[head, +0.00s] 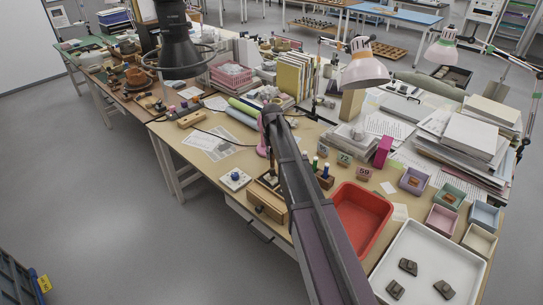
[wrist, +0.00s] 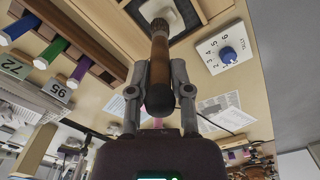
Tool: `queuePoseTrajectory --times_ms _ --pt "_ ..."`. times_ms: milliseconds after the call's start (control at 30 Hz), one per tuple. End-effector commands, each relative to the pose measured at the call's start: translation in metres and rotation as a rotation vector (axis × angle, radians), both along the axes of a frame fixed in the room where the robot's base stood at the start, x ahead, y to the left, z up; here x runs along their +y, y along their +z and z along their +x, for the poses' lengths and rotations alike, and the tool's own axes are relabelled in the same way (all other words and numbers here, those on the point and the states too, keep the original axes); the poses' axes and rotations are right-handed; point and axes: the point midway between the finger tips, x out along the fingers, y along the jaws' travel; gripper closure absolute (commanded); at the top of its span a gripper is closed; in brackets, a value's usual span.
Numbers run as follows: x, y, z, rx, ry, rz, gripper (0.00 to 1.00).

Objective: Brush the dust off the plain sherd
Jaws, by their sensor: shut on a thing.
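In the wrist view my gripper (wrist: 160,75) is shut on the brown handle of a brush (wrist: 160,50). The handle's dark rounded end points toward the camera, and its far end meets a pale square piece inside a wooden frame. In the head view my arm hides most of the gripper, above or beside the wooden box (head: 267,207). Dark sherds lie apart in the white tray (head: 460,262) at the lower right: one at the upper middle (head: 408,266), one at the left (head: 395,289), one at the right (head: 444,289). I cannot tell which is plain, nor see dust.
A red bin (head: 361,216) stands between my arm and the tray. Small coloured boxes (head: 441,220) line the tray's far side. A white dial plate (head: 235,179) lies left of the wooden box. Lamps (head: 362,68) overhang the table.

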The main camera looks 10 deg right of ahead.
Motion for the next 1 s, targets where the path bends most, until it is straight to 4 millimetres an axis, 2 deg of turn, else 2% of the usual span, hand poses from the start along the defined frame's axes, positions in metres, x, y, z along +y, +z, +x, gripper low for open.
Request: queuePoseTrajectory --times_ms 267,1000 --pt "0.000 0.006 0.000 0.000 0.000 0.000 1.00" --pt "0.001 0.057 0.001 0.000 0.000 0.000 1.00"
